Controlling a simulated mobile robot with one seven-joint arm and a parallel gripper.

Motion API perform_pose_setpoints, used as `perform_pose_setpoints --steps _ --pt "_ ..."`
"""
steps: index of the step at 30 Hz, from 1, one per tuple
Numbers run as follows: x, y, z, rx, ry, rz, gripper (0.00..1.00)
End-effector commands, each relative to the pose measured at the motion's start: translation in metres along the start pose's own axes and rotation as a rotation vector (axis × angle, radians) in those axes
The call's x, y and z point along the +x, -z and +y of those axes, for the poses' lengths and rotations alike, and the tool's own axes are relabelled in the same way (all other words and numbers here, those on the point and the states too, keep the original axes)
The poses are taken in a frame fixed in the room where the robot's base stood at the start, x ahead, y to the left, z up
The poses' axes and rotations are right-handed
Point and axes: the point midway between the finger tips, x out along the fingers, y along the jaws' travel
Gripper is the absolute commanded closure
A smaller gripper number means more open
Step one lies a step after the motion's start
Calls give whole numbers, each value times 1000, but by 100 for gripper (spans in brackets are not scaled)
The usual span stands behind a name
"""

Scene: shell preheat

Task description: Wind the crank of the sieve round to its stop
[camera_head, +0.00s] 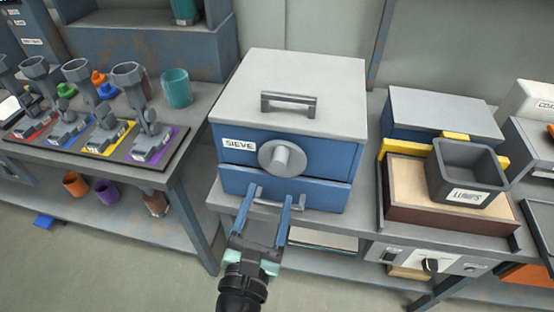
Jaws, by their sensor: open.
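The sieve (335,155) is a blue box with a pale grey lid, standing on the grey bench and labelled SIEVE. A grey bar handle (288,97) is on top of the lid. On its front is a round grey disc with a short knob (282,158), which looks like the crank. A drawer (325,193) with a bar handle sits below it. My gripper (265,196) is in front of the drawer, below the crank, with its two blue fingers spread. Nothing shows between the fingers. I cannot tell whether they touch the drawer handle, which they partly hide.
A dark box labelled LUMPS (468,172) stands on a wooden-topped unit (403,185) to the right. The left bench holds a rack (95,148) of grey funnel-topped devices and a teal cup (177,88). Open floor lies at the front left.

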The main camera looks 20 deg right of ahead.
Motion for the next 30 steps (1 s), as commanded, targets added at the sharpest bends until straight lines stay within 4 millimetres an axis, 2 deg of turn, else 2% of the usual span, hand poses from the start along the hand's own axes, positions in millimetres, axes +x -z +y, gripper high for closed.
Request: perform_pose_setpoints --steps 1,6,12,18,26,27,30 --pt "13 -3 0 -1 3 -5 31" --pt "46 -2 0 0 1 -4 31" --pt "75 -1 0 0 -1 -3 31" --pt "87 0 0 1 -1 0 31" --pt "88 -1 0 2 -1 0 31" --pt "88 -1 0 2 -1 0 33" --pt "88 -1 0 2 -1 0 51"
